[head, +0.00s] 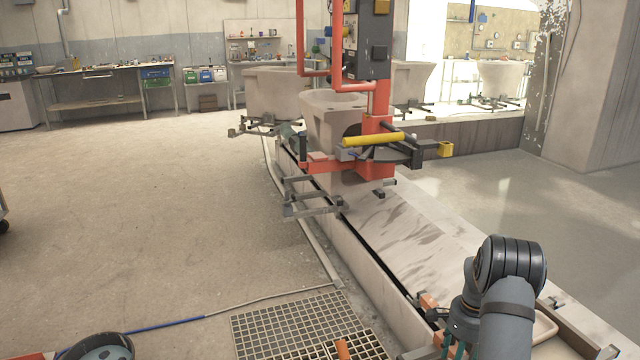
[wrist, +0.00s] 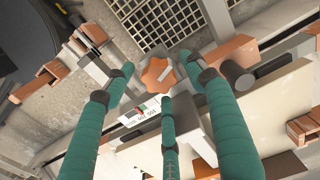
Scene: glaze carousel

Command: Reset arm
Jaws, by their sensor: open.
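My gripper (wrist: 160,78) has three green-wrapped fingers, spread open and holding nothing. In the wrist view an orange star-shaped knob (wrist: 157,75) shows between and beyond the fingertips; I cannot tell whether any finger touches it. A white scale plate (wrist: 143,112) with dark marks and a small red pointer lies just below the knob, partly hidden by the fingers. In the head view my arm bends down at the lower right, and the green fingers (head: 452,345) show only in part at the bottom edge, over the near end of the long track.
A floor grating (head: 290,325) lies left of the pale track (head: 410,235). An orange and grey clamp machine (head: 375,150) stands at the track, with large pale ceramic basins (head: 275,92) behind. A workbench (head: 95,85) lines the back wall. The floor at left is mostly clear.

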